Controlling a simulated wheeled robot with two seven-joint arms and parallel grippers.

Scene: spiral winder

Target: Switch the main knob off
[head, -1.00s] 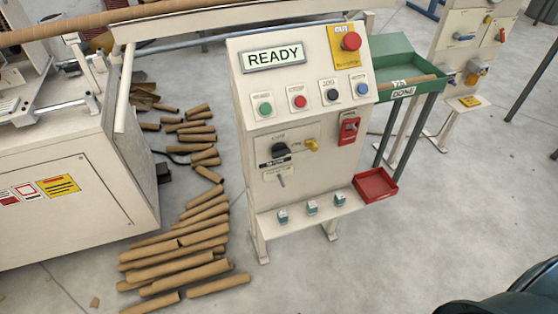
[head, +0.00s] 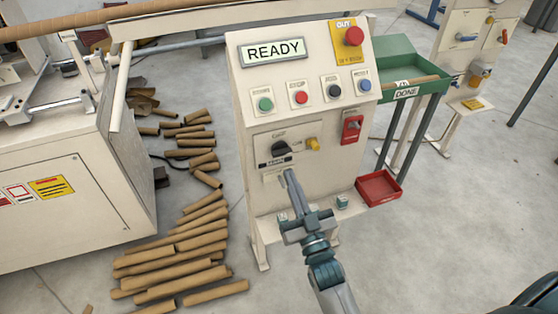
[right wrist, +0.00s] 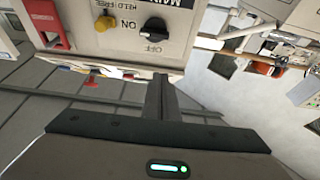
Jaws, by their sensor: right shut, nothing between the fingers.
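The black main knob (head: 281,148) sits on a plate on the front of the cream console (head: 238,130). My right gripper (head: 289,176) is shut and empty, its fingers pointing up at the console just below the knob plate. In the right wrist view the black knob (right wrist: 154,29) shows upside down, with ON and OFF lettering near it. The shut fingers (right wrist: 163,82) lie just below it in that picture, with a visible gap to it. Which mark the knob points to is too small to tell. My left gripper is not in view.
A yellow knob (head: 312,144) sits right beside the black knob, and a red switch (head: 352,128) is further right. A red tray (head: 378,188) juts out at the lower right. Cardboard tubes (head: 165,268) cover the floor at left. The floor at right is mostly clear.

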